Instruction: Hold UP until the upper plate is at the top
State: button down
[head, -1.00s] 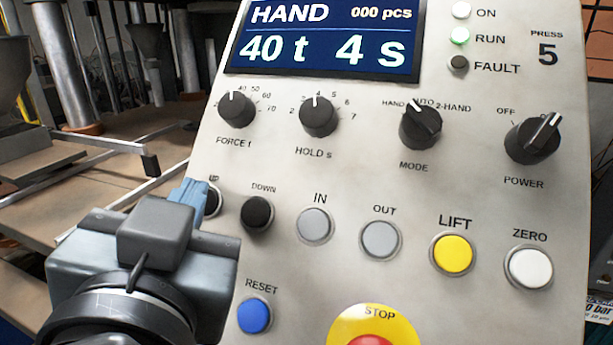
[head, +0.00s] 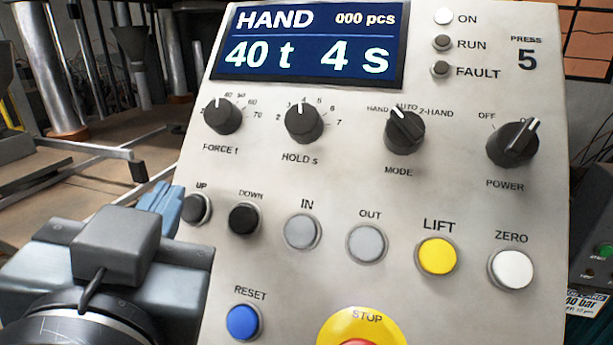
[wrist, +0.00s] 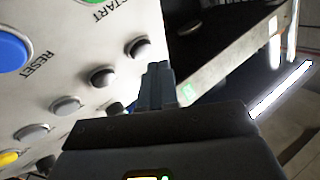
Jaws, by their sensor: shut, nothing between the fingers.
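The black UP button (head: 197,209) is at the left end of the button row on the panel (head: 330,270). In the wrist view the fingertips (wrist: 157,68) look apart from the button. The RUN lamp (head: 441,43) is dark and the ON lamp (head: 443,16) is white. The display (head: 308,45) reads HAND, 40 t, 4 s. I cannot make out the upper plate.
The black DOWN button (head: 244,218) is right beside UP. Blue RESET (head: 243,321) and the red-and-yellow STOP (head: 362,330) are lower. Press columns (head: 58,75) and a metal rail frame (head: 125,160) stand left of the panel.

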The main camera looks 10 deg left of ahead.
jog(key=shift+s+r, duration=0.1)
jog(key=s+r+p, duration=0.1)
jog(key=s, duration=0.1)
jog(key=s+r+p, duration=0.1)
jog(key=r, duration=0.1)
jog(key=shift+s+a, duration=0.15)
jog(key=shift+s, duration=0.2)
jog(key=shift+f, duration=0.1)
